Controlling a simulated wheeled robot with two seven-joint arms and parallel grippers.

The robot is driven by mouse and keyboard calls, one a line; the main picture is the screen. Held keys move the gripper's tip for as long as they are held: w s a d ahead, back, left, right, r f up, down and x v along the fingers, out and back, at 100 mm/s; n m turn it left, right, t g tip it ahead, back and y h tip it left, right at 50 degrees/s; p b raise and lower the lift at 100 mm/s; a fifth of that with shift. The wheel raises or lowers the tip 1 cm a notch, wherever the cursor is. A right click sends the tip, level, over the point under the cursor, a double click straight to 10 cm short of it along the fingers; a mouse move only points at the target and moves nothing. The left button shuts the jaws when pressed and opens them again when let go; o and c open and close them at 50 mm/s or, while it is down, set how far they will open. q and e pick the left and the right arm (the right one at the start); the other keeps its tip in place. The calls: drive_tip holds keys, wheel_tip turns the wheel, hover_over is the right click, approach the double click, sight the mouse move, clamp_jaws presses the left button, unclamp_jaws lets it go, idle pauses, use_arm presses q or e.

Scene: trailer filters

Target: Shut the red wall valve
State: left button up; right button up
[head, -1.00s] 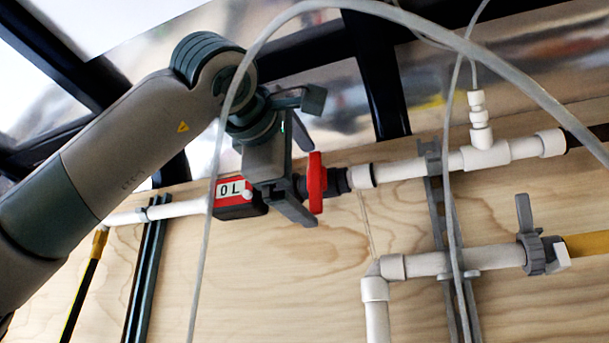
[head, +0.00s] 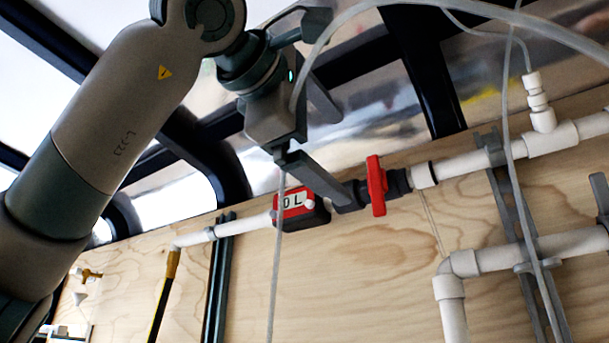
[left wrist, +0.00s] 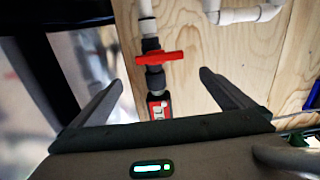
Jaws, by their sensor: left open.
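The red wall valve (head: 376,186) sits on the white pipe run along the wooden wall. Its red handle lies across the pipe. It also shows in the left wrist view (left wrist: 160,58), ahead of the fingers and between their lines. My left gripper (head: 338,157) is open and empty, up and to the left of the valve in the head view, with a gap between the fingers and the handle. The left wrist view shows both fingers (left wrist: 161,82) spread apart, touching nothing that I can see. My right gripper is not in view.
A red box with a white label (head: 300,207) sits on the same pipe, left of the valve. A clear hose (head: 277,270) hangs in front of the wall. A white elbow pipe (head: 462,264) and a grey bracket (head: 512,200) are to the right. Dark frame bars (head: 425,75) stand behind.

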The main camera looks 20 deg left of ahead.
use_arm(q)
drive_tip(key=v, duration=0.6)
drive_tip(key=shift+s+b, duration=0.3)
drive_tip(key=shift+b, duration=0.1)
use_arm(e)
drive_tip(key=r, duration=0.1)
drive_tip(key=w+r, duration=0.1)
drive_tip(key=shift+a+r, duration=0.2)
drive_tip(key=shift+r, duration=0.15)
use_arm(q)
drive_tip(key=shift+a, duration=0.1)
